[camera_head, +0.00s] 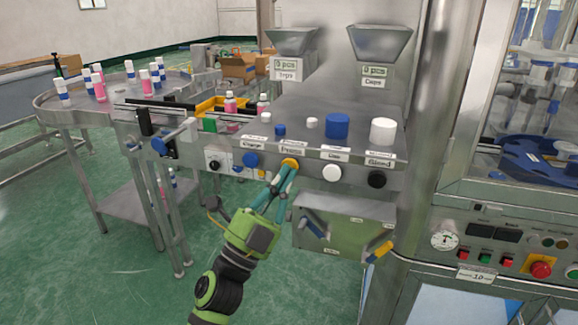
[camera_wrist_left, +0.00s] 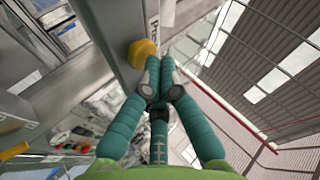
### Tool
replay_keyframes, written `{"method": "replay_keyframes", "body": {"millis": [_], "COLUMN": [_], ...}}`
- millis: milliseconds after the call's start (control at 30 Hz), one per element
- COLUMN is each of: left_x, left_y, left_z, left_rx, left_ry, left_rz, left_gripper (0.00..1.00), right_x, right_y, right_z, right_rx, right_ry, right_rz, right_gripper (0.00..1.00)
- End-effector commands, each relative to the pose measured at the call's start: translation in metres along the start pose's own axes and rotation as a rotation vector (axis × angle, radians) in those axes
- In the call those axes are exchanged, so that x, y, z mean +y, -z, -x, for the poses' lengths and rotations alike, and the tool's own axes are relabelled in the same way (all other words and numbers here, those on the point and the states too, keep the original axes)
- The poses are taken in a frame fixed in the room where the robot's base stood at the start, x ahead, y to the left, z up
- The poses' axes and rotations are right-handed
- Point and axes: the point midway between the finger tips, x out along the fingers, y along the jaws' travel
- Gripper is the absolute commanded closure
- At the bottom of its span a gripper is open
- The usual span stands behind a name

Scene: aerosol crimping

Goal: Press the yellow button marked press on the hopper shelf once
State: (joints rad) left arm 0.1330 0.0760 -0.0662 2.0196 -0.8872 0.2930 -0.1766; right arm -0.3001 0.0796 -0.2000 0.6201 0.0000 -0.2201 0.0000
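The yellow press button (camera_head: 289,163) sits on the front face of the hopper shelf (camera_head: 330,158), under a label reading Press. It also shows in the left wrist view (camera_wrist_left: 143,52), just left of the fingertips. My left gripper (camera_head: 287,172) is right at the button from below and in front, with its teal fingers brought together and nothing between them. In the left wrist view the fingertips (camera_wrist_left: 160,78) are very close to the button; I cannot tell whether they touch it. My right gripper is not in view.
A blue button (camera_head: 250,159) is left of the yellow one; a white button (camera_head: 332,173) and a black button (camera_head: 377,179) are right. A grey-green box (camera_head: 345,232) hangs below the shelf. A turntable (camera_head: 115,92) with several bottles stands at left.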

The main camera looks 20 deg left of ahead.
Motion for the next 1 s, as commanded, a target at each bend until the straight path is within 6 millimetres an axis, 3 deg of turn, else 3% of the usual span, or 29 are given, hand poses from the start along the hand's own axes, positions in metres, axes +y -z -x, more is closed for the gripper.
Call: {"method": "replay_keyframes", "body": {"millis": [567, 1000], "left_x": [-0.007, -0.028], "left_y": [0.007, 0.028], "left_z": [0.010, 0.039], "left_rx": [0.000, 0.000], "left_ry": [-0.001, -0.001], "left_rz": [0.000, 0.000], "left_gripper": [1.00, 1.00], "right_x": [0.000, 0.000], "right_y": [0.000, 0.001], "right_z": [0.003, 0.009], "right_rx": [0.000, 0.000], "right_ry": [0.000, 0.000], "right_rz": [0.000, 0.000], "right_gripper": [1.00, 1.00]}}
